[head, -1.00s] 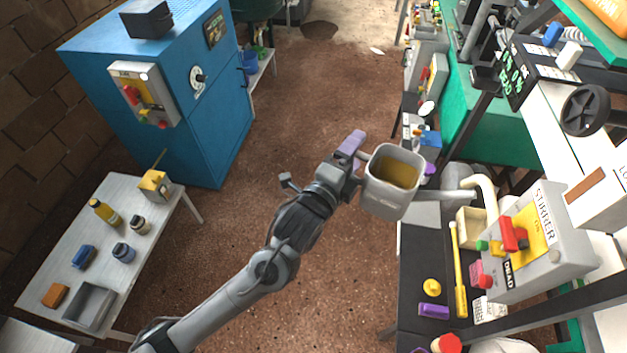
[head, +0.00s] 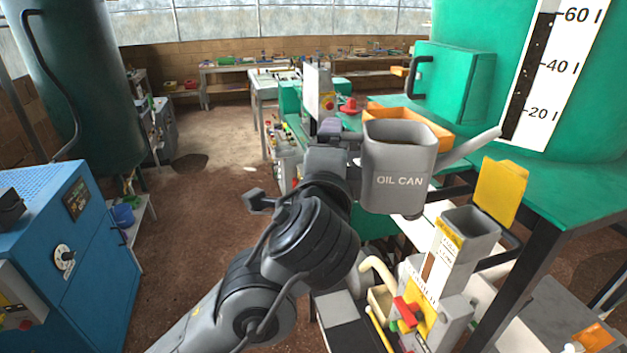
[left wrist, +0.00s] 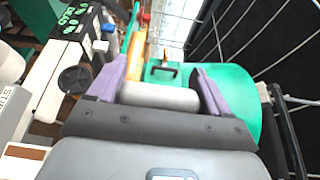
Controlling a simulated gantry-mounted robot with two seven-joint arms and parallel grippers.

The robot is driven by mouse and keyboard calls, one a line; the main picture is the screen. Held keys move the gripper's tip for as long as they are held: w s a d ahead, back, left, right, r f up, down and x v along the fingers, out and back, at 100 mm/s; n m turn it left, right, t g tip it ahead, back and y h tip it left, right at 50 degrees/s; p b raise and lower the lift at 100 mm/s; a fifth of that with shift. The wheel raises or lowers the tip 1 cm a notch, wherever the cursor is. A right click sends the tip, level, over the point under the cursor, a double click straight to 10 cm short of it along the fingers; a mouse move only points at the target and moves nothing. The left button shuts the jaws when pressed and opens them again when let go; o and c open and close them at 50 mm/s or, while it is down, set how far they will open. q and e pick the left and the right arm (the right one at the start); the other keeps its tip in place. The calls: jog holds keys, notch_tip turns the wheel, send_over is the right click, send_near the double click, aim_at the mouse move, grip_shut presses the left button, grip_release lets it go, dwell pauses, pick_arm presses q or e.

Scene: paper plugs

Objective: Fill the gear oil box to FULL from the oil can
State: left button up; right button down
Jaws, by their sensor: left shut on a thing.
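The grey oil can (head: 399,180) is upright in the air, its spout (head: 470,147) pointing right. My left gripper (head: 338,140) is shut on the can's handle; in the left wrist view its purple fingers (left wrist: 160,92) stand either side of the grey handle (left wrist: 158,97). The gear oil box (head: 472,222) is narrow and grey-white, with its yellow lid (head: 500,190) standing open. The spout tip is above the box, near the lid, and apart from it. The box's front gauge (head: 437,268) has a brown strip; its marks are too small to read. My right gripper is not in view.
A green tank (head: 580,130) with a litre gauge stands behind on a green bench (head: 555,190). The stirrer unit (head: 425,315) is below the gear oil box. An orange tray (head: 410,118) is behind the can. A blue cabinet (head: 75,250) stands left, with open floor between.

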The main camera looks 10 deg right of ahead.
pick_arm(q)
jog(key=shift+s+r+m+p, duration=0.15)
jog(key=shift+r+m+p, duration=0.55)
jog(key=shift+m+p, duration=0.1)
dwell(0.5)
dwell(0.4)
jog(key=shift+a+r+m, duration=0.2)
jog(key=shift+r+m, duration=0.1)
jog(key=shift+r, duration=0.2)
